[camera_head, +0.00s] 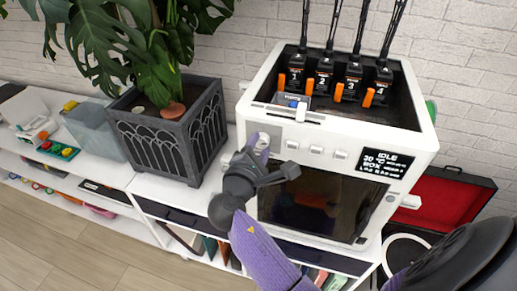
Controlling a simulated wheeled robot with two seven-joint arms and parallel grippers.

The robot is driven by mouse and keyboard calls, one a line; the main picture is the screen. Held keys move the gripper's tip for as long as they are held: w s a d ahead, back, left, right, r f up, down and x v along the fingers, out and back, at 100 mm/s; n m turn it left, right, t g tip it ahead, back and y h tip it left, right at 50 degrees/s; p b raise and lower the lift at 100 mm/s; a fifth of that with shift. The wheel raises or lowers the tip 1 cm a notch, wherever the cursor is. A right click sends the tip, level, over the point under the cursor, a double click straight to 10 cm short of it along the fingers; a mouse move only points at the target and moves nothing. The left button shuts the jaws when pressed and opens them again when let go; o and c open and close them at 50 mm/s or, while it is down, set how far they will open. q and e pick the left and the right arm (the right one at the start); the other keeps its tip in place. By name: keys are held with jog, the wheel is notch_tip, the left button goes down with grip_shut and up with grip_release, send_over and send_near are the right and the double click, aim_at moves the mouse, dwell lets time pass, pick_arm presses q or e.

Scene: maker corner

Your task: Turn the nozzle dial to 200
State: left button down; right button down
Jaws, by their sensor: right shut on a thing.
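A white 3D printer (400,148) stands on the white shelf unit. Its front panel has a row of small white dials; three show clearly, one of them here (316,149). My left gripper is not in view.
Numbered black units (322,76) with orange levers sit in the printer's top. An open red case (444,200) lies at right.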

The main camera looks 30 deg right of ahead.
jog(key=shift+m, duration=0.5)
jog(key=shift+c, duration=1.2)
grip_release()
